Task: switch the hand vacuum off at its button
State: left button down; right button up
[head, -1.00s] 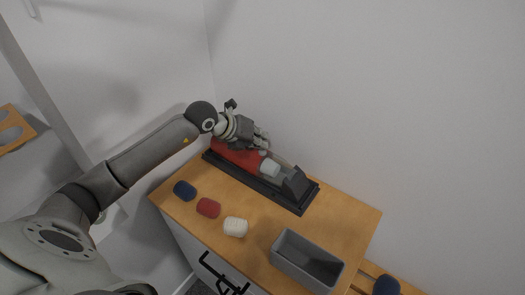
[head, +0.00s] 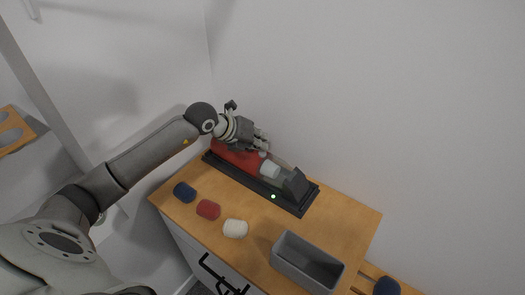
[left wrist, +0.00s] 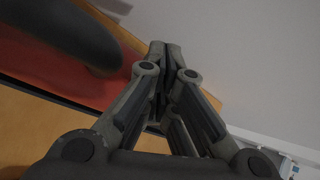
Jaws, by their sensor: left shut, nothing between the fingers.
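The hand vacuum (head: 238,157) lies on a long black base (head: 225,166) on the wooden cabinet top. It has a red body, a pale clear section and a dark nozzle end. A small green light (head: 273,196) shows at the base's front edge. My left gripper (head: 262,147) is over the vacuum's red body, and its fingers are shut with nothing between them. In the left wrist view, the shut fingers (left wrist: 161,52) are beside the red body (left wrist: 50,72) and a dark, handle-like part. I cannot make out the button. My right gripper is out of view.
A grey open bin (head: 306,262) stands at the front right. White walls rise close behind the cabinet (head: 350,217).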

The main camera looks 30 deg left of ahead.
pick_arm(q)
jog(key=shift+r, duration=0.5)
jog(key=shift+r, duration=0.1)
notch_tip(320, 180, up, 6)
jog(key=p, duration=0.3)
jog(key=shift+p, duration=0.35)
